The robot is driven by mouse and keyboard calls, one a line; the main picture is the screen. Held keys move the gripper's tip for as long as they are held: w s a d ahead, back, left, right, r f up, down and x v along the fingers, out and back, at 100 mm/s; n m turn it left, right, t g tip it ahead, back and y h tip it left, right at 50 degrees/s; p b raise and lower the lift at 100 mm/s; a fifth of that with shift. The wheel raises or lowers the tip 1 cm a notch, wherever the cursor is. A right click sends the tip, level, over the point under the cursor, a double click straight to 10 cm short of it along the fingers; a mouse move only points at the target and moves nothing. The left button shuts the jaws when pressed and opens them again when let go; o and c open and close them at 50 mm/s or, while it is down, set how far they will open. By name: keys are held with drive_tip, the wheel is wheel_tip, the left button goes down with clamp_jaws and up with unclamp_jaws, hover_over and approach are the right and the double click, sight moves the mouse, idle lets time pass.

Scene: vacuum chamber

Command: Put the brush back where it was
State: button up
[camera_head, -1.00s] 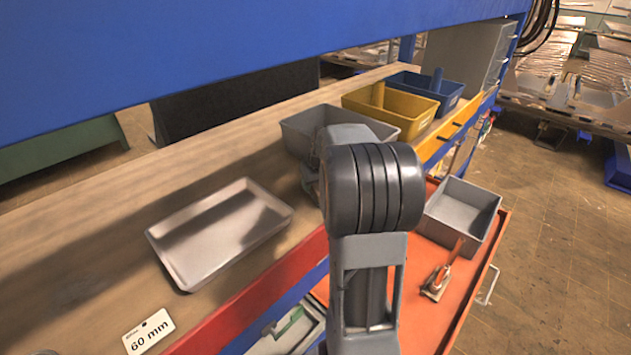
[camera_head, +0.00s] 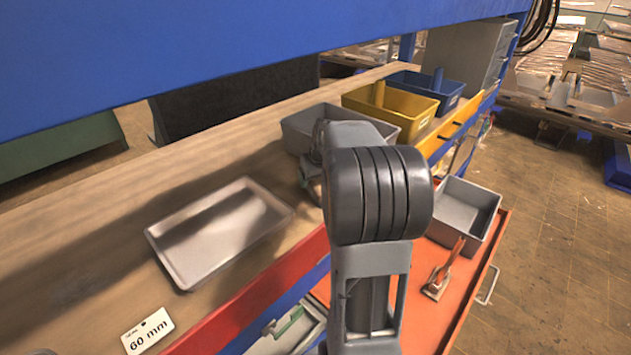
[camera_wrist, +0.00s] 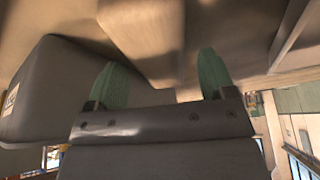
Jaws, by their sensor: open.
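In the head view my arm hides most of the gripper, which is over the bench between the metal tray and the rear grey bin. The gripper is well apart from the brush.
A shallow metal tray (camera_head: 218,230) lies on the wooden bench (camera_head: 90,240), with a "60 mm" card (camera_head: 147,332) near it. A grey bin (camera_head: 300,128), a yellow bin (camera_head: 412,105) and a blue bin (camera_head: 448,92) stand farther back. A blue beam (camera_head: 200,45) crosses above.

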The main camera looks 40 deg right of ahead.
drive_tip(key=d+b+v, duration=0.1)
drive_tip(key=v, duration=0.9)
drive_tip(key=shift+a, duration=0.45)
drive_tip(key=shift+s, duration=0.2)
